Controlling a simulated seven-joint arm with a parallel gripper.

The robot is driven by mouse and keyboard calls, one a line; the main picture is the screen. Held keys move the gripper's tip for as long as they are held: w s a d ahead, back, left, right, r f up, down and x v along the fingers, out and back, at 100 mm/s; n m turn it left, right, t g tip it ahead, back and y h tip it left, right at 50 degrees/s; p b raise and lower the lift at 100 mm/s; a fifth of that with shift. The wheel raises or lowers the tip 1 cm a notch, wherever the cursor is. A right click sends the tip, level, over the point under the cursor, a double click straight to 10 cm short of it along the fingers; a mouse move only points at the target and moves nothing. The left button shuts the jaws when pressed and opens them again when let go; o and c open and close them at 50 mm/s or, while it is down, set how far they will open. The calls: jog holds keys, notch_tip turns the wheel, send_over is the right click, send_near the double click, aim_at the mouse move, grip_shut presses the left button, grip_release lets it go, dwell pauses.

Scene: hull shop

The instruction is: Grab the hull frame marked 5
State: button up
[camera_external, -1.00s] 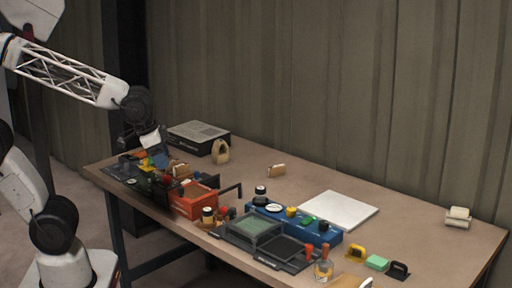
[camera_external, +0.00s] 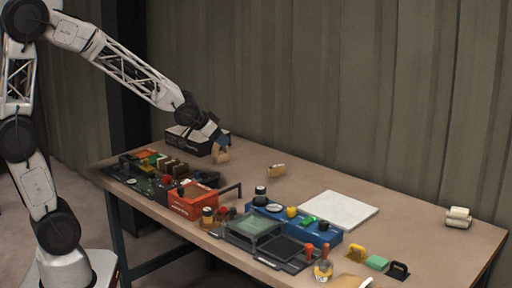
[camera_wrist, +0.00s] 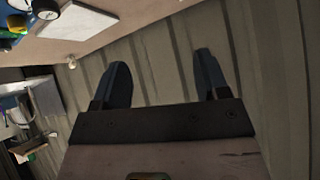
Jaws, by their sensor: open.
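Several brown upright pieces (camera_external: 175,168) sit in the dark tray area at the left. No number 5 is legible on any of them.
A black box with a grey top (camera_external: 197,134) is close behind and left of my gripper. An orange-red bin (camera_external: 191,203), a blue tool holder (camera_external: 325,236) and a white board (camera_external: 339,210) stand further right. The back strip of the table is mostly clear.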

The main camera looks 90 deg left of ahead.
jog(key=a+f+n+t+y, duration=0.1)
jog(key=a+f, duration=0.2)
jog(key=a, duration=0.5)
jog(key=a+f+t+y, duration=0.1)
jog(key=a+f, duration=0.2)
jog(key=a, duration=0.6)
jog(key=n+t, duration=0.1)
send_over(214, 148)
jog(key=s+d, duration=0.2)
notch_tip(214, 148, down, 7)
jog(key=shift+a+y, duration=0.25)
jog(key=shift+y, duration=0.05)
jog(key=shift+x, duration=1.25)
jog(key=shift+w, duration=0.2)
jog(key=shift+x, duration=2.5)
jog(key=shift+d, duration=0.15)
